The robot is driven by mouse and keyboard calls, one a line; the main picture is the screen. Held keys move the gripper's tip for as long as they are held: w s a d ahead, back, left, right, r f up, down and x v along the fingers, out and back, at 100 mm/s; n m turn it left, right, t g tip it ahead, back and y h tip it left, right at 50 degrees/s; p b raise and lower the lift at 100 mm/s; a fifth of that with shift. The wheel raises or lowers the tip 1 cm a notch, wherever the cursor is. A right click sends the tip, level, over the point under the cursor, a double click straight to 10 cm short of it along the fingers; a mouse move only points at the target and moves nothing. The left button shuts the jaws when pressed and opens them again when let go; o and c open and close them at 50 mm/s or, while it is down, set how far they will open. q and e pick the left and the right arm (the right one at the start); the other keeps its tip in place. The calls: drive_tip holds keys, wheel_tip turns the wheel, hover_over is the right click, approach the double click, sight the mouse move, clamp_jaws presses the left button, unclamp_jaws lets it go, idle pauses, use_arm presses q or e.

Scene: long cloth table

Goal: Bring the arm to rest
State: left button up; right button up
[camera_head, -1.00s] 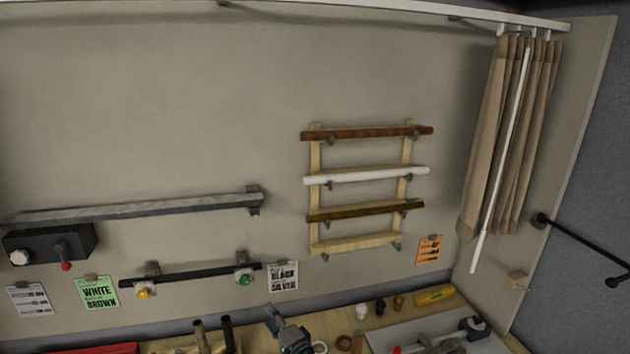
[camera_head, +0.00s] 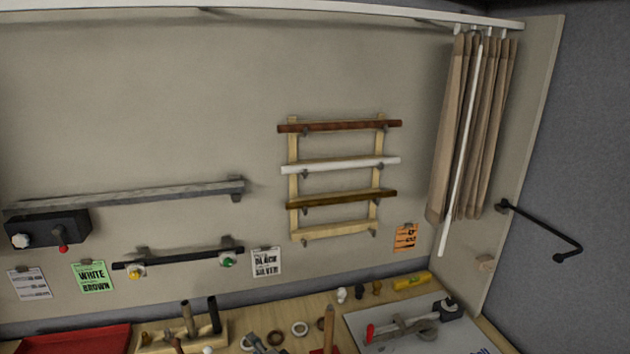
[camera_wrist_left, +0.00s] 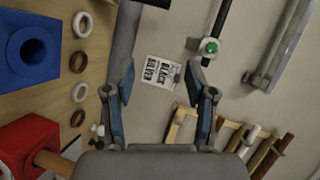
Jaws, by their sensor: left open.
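My left gripper (camera_head: 262,345) shows only in part at the bottom edge of the head view, in front of the workbench. In the left wrist view its two blue-and-grey fingers (camera_wrist_left: 170,92) stand wide apart with nothing between them but the wall and a black-and-silver card (camera_wrist_left: 163,72) behind. The rest of the left arm is hidden below the head view. My right gripper does not show in either view.
The bench carries a red tray (camera_head: 75,338), a wooden rack (camera_head: 155,336) with dark tubes, rings (camera_head: 299,328) and a grey board (camera_head: 380,335). A blue block (camera_wrist_left: 30,48) and red block (camera_wrist_left: 28,135) are near the gripper.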

use_arm(q)
drive_tip(key=s+a+f+n+g+h, duration=0.3)
drive_tip(key=s+f+n+g+h, duration=0.15)
drive_tip(key=s+f, duration=1.5)
drive_tip(key=s+f+n+g+h, duration=0.15)
drive_tip(key=s+g+h, duration=0.3)
drive_tip(key=s, duration=1.65)
drive_tip(key=s+f+g+b, duration=0.1)
drive_tip(key=s+f+b, duration=0.2)
drive_tip(key=f, duration=2.7)
drive_tip(key=s+a+f+g+b, duration=0.1)
drive_tip(key=s+a+f, duration=0.2)
drive_tip(key=s+f, duration=1.2)
drive_tip(key=shift+s+f, duration=0.2)
drive_tip(key=shift+s, duration=0.65)
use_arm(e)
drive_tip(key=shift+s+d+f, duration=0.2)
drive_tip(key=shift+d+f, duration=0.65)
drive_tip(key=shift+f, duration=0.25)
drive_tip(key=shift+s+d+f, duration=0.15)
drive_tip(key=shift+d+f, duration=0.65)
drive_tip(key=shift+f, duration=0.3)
